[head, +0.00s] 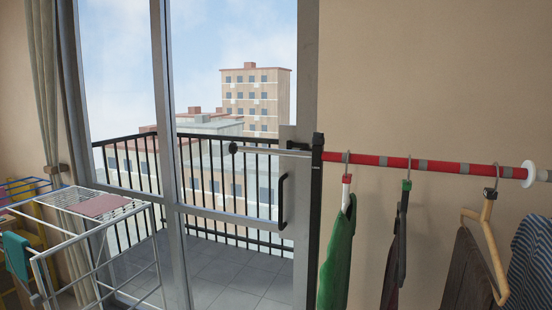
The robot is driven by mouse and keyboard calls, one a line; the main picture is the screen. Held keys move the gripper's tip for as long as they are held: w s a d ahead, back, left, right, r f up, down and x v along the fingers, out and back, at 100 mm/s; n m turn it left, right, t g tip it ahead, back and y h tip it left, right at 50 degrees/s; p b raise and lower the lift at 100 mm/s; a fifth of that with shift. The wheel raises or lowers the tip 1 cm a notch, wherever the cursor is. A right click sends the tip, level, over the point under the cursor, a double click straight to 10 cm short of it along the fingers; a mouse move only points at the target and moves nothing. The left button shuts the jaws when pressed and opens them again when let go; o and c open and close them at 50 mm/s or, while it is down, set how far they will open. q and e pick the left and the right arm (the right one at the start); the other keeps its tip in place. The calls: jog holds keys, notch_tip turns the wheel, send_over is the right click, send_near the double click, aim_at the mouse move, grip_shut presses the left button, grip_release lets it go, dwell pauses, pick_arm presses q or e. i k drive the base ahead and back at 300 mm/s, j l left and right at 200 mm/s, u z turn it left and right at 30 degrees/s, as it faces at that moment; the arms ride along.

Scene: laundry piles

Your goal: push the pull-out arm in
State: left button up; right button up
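The pull-out arm (275,151) is a thin silver rod. It sticks out to the left from a black upright bracket (317,185), across the front of the glass balcony door. A round dark knob (233,148) caps its free end. To the right of the bracket, a red rail with grey bands (390,162) continues in line with it. Neither of my grippers shows in the head view.
Hangers with a green garment (338,255), dark clothes (467,275) and a striped garment (531,265) hang on the red rail. A white drying rack (95,225) stands at lower left. The door has a black handle (283,201). Space around the knob looks clear.

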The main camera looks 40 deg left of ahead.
aim_at(233, 147)
jog(key=k+j, duration=0.1)
jog(key=j, duration=1.15)
jog(key=k+j, duration=0.15)
jog(key=j, duration=0.5)
jog(key=k+j, duration=0.1)
jog(key=j, duration=1.15)
jog(key=k+z, duration=0.05)
